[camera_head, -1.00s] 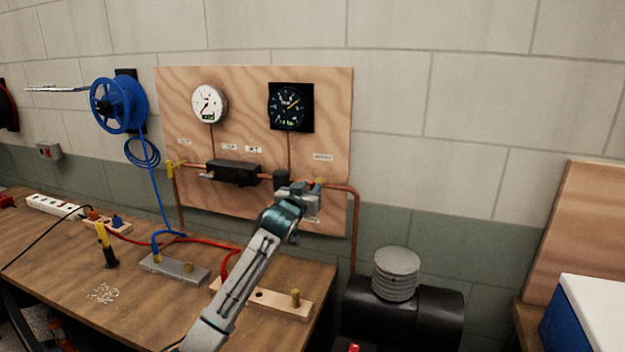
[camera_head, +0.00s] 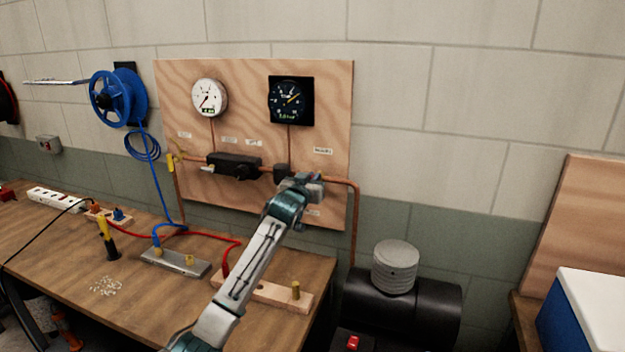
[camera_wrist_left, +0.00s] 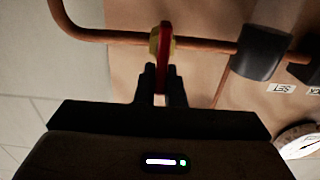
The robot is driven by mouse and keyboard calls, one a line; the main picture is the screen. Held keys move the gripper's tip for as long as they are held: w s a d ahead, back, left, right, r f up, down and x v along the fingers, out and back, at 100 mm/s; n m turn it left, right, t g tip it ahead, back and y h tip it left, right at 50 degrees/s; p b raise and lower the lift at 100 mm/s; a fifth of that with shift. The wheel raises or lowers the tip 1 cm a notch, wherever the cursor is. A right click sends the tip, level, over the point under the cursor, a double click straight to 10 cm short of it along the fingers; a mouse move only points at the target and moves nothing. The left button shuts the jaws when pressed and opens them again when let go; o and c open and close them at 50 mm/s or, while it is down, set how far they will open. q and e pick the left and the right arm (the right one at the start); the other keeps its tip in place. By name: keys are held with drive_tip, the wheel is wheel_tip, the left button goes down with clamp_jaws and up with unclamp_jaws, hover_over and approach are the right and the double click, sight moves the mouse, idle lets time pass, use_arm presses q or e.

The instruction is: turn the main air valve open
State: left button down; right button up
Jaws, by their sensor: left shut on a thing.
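The main air valve (camera_wrist_left: 162,45) shows in the left wrist view as a red handle with a yellow body on the copper pipe (camera_wrist_left: 205,43). The handle stands across the pipe and reaches down between the fingers. My left gripper (camera_wrist_left: 161,82) is shut on this handle. In the head view my left gripper (camera_head: 308,184) is at the right part of the wooden panel (camera_head: 235,85), by the copper pipe, and hides the valve there. My right gripper is not in view.
A white gauge (camera_head: 209,97) and a black gauge (camera_head: 291,100) hang on the panel. A dark block (camera_head: 234,165) sits on the pipe further left. The bench (camera_head: 50,240) below holds hoses, fittings and a power strip. A black tank (camera_head: 405,310) stands at the right.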

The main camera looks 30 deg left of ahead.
use_arm(q)
drive_tip(key=n+b, duration=0.4)
drive_tip(key=n, duration=0.2)
drive_tip(key=a+f+n+b, duration=0.1)
drive_tip(key=n+b, duration=0.3)
drive_tip(key=n, duration=0.2)
drive_tip(key=a+f+n+b, duration=0.1)
drive_tip(key=n+b, duration=0.3)
drive_tip(key=n, duration=0.1)
drive_tip(key=shift+s+a+f+n, duration=0.2)
drive_tip(key=shift+s+f+n, duration=0.1)
drive_tip(key=shift+n, duration=0.1)
idle(0.3)
drive_tip(key=c, duration=1.5)
unclamp_jaws()
drive_tip(key=shift+b, duration=0.3)
